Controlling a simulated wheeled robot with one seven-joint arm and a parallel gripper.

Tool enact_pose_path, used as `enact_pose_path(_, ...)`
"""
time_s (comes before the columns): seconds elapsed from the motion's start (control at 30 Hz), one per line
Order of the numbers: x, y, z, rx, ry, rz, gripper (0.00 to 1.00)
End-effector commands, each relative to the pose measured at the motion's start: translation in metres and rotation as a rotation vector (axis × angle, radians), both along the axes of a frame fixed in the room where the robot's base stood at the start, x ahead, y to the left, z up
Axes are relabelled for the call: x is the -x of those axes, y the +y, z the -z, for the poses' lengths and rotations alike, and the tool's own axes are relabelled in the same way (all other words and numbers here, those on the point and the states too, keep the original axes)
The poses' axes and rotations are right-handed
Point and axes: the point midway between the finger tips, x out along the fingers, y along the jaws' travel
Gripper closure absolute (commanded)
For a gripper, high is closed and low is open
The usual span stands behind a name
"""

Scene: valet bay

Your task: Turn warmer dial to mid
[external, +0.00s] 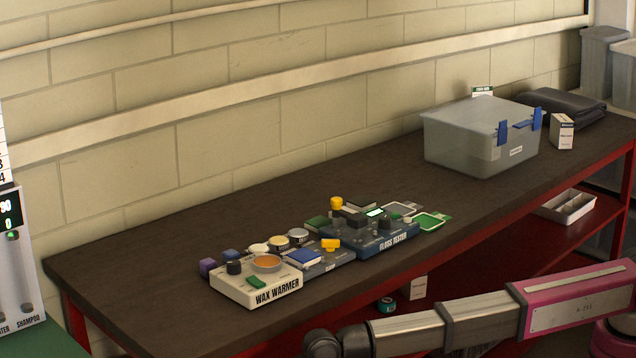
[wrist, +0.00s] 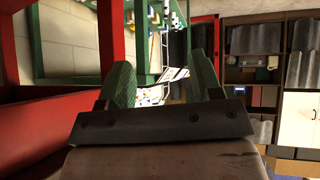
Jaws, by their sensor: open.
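The wax warmer (external: 255,290) is a cream box with its name on the front, near the left front of the dark workbench. Its black dial (external: 234,267) stands at the left of its top, beside a round amber wax pot (external: 267,263). Where the dial points is too small to tell. A green piece (external: 256,283) sits on the box's sloped front. My gripper (wrist: 162,90) shows in the wrist view with two green fingers apart and nothing between them. It faces away from the warmer, toward shelving. In the external view my arm is low at the bench's front right; my gripper is not visible there.
The gloss tester (external: 385,240) stands right of the warmer, with small tins and blocks around it. A clear lidded bin (external: 470,140) is farther right on the workbench (external: 150,245). A red frame (wrist: 75,60) is close at left in the wrist view.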

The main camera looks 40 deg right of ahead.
Motion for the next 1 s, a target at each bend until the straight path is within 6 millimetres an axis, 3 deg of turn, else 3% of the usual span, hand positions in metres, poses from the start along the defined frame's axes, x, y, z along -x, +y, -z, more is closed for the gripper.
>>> enact_pose_path(0.03,0.009,0.03,-0.019,-0.005,-0.039,-0.061,0.41)
enact_pose_path(0.2,0.021,0.076,-0.074,0.014,-0.137,-0.213,0.41)
enact_pose_path(0.33,0.007,0.091,-0.119,0.044,-0.182,-0.293,0.41)
enact_pose_path(0.47,-0.031,0.086,-0.169,0.095,-0.197,-0.348,0.41)
enact_pose_path(0.57,-0.079,0.06,-0.212,0.148,-0.178,-0.367,0.41)
enact_pose_path(0.7,-0.142,0.004,-0.252,0.219,-0.116,-0.355,0.41)
enact_pose_path(0.9,-0.216,-0.087,-0.285,0.295,0.003,-0.288,0.41)
enact_pose_path(1.0,-0.242,-0.128,-0.295,0.322,0.058,-0.249,0.41)
